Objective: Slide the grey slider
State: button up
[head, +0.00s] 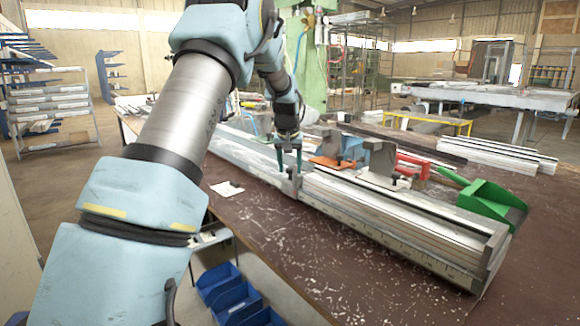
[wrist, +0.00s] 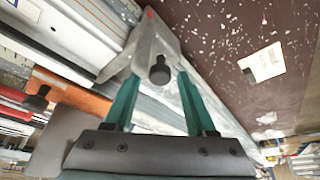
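The grey slider (head: 291,184) sits on the long metal profile rail (head: 385,215) on the brown bench. In the wrist view the slider (wrist: 150,42) is a grey block with a black knob (wrist: 160,72) and a small red mark on top. My gripper (head: 289,163) is just above the slider, pointing down. In the wrist view its two green fingers (wrist: 158,78) stand apart, with the knob in the gap between them and clear space on both sides of it. Whether the fingertips touch the slider's body is not clear.
Behind the rail stand an orange clamp (head: 328,161), a grey clamp block (head: 381,165) with a red handle (head: 413,165), and a green scoop-shaped part (head: 491,199). A white card (head: 227,188) lies on the bench (head: 290,250) in front. The front bench surface is mostly clear.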

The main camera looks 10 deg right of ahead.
grip_shut()
dwell(1.2)
